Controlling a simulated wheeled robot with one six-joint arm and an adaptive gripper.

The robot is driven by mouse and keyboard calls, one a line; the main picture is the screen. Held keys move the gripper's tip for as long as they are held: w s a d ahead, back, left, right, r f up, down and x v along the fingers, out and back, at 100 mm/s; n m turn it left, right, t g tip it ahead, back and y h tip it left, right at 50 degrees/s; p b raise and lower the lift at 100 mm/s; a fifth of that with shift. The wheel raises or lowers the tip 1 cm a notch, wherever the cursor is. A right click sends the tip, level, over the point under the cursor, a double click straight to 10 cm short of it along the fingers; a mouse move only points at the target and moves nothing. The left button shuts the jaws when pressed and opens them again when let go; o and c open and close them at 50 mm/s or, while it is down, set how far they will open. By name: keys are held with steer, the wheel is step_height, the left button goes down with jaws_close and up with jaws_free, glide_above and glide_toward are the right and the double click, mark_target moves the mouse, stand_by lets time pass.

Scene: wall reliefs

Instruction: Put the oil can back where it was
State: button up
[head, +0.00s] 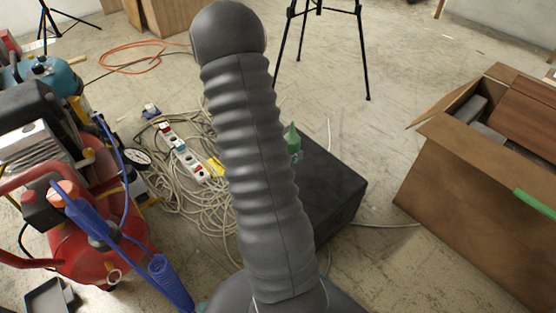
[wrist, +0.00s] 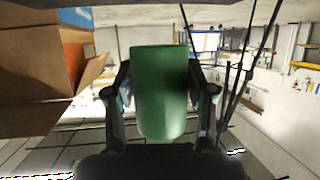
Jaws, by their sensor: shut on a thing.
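The green oil can (wrist: 163,95) fills the middle of the wrist view, between the two fingers of my gripper (wrist: 160,98). My gripper is shut on it, one finger at each side. In the head view a small green part of the can (head: 293,140) with a pointed top shows just right of my arm. It appears over or beside a dark box (head: 332,180) on the floor; I cannot tell whether they touch. My arm hides my gripper and most of the can in the head view.
An open cardboard box (head: 475,190) stands at right. A red compressor (head: 95,255) with blue hose stands at left. Tangled cables and power strips (head: 183,155) lie on the floor between. A black tripod (head: 362,50) stands behind. Bare floor lies at upper right.

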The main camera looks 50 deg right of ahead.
steer(key=w+f, duration=0.2)
steer(key=w, duration=0.1)
steer(key=w+f, duration=0.1)
steer(key=w, duration=0.1)
steer(key=shift+a, duration=0.1)
steer(key=shift+f+b, duration=0.7)
steer(key=shift+f, duration=1.3)
steer(key=shift+f, duration=0.1)
steer(key=shift+f, duration=0.1)
steer(key=o, duration=1.4)
